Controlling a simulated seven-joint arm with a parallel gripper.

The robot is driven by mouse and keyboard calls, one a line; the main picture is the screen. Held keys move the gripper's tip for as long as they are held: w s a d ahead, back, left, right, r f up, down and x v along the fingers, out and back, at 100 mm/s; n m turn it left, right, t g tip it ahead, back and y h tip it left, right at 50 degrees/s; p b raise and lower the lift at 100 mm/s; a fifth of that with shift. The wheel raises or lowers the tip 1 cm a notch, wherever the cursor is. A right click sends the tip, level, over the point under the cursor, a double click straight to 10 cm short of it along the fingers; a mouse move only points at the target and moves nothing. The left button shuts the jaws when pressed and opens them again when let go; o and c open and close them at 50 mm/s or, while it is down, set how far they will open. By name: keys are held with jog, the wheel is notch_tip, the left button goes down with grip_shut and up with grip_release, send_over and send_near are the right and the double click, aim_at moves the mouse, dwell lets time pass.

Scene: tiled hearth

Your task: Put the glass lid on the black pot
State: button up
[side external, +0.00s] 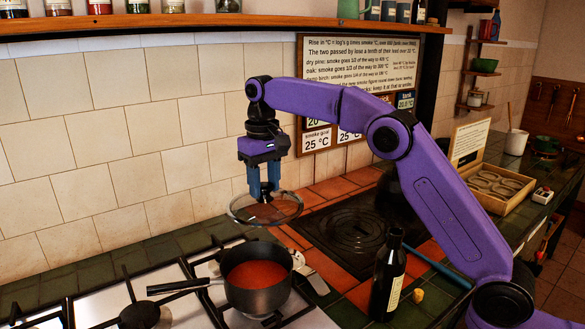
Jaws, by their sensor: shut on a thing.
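The glass lid (243,214) is a clear disc with a dark rim, in the middle of the side external view. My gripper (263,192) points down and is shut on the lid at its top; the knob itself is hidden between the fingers. The lid hangs roughly level in the air, above and apart from the pot. The black pot (258,298) stands below it on the white gas hob, uncovered, with red liquid inside. Its long handle points left.
A dark bottle (388,278) stands on the tiles right of the pot, with a small yellow piece (418,296) beside it. A wooden box (490,184) lies farther right. A shelf (200,20) with jars runs above.

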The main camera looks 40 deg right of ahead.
aim_at(253, 209)
jog(key=a, duration=0.1)
jog(key=s+a, duration=0.1)
jog(key=a, duration=0.2)
jog(key=shift+s, duration=0.35)
jog(key=shift+f, duration=2.5)
jog(key=shift+s+f, duration=0.1)
jog(key=shift+f, duration=2.95)
jog(key=shift+f, duration=0.95)
jog(key=o, duration=1.1)
